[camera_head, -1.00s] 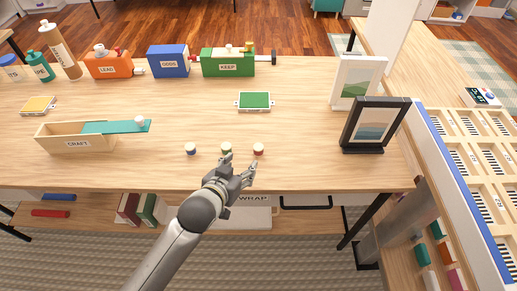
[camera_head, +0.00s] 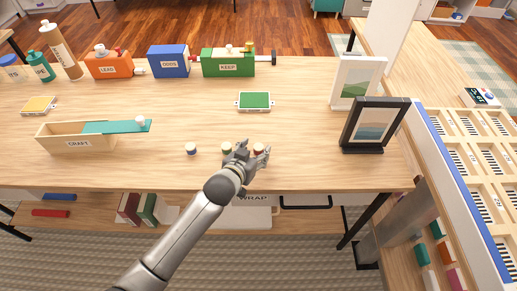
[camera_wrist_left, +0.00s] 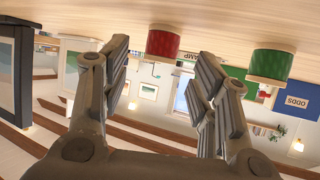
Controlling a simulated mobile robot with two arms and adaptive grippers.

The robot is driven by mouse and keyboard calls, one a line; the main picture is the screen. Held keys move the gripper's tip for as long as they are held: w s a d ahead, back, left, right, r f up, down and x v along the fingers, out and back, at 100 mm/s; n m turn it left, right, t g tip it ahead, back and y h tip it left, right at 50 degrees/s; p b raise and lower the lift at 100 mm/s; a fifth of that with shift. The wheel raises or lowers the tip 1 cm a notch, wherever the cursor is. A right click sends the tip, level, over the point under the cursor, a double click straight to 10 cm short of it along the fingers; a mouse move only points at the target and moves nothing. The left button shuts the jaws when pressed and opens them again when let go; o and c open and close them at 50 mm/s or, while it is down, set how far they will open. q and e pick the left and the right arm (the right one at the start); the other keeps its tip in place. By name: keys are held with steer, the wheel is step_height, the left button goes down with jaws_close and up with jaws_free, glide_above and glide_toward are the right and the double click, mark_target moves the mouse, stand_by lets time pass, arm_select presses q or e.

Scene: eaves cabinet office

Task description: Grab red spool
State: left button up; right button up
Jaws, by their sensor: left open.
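The red spool (camera_head: 258,148) stands upright on the wooden table near its front edge, partly hidden by my left gripper (camera_head: 252,152). In the left wrist view, which is upside down, the red spool (camera_wrist_left: 163,43) shows between and just beyond the tips of my left gripper (camera_wrist_left: 163,66). The fingers are spread, with nothing held. A green spool (camera_head: 227,147) stands just left of the gripper, and it also shows in the wrist view (camera_wrist_left: 270,65). A blue spool (camera_head: 190,149) stands further left. My right gripper is not in view.
The CRAFT box (camera_head: 80,144) with a teal lid is at the left. A dark picture frame (camera_head: 377,145) stands at the right. The green deck (camera_head: 254,101) lies behind the spools. LEAD (camera_head: 108,70), ODDS (camera_head: 168,62) and KEEP (camera_head: 228,66) boxes line the back.

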mark_target(259, 150)
arm_select(q)
steer(key=shift+x, duration=1.3)
steer(key=shift+c, duration=0.5)
steer(key=c, duration=0.8)
